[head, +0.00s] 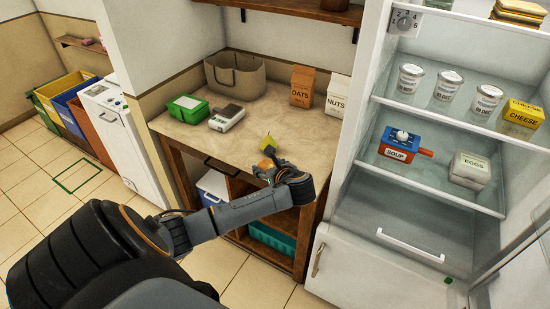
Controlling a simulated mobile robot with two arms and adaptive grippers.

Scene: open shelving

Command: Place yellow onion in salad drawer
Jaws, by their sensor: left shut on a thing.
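The yellow onion (268,149) shows as a small orange-brown round patch at the tip of my left gripper (266,161), over the wooden counter. My left gripper is shut on it and hides part of it. The salad drawer (409,249) is in the lower part of the open fridge at the right. It has a white handle bar on its front and appears shut; its inside cannot be made out. The onion is well to the left of the drawer. My right gripper is not in view.
The counter (314,151) also holds a green box (187,108), scales (227,118), a basket (236,75), oats (302,86) and nuts (338,95). Soup (398,145) and eggs (470,170) stand above the drawer.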

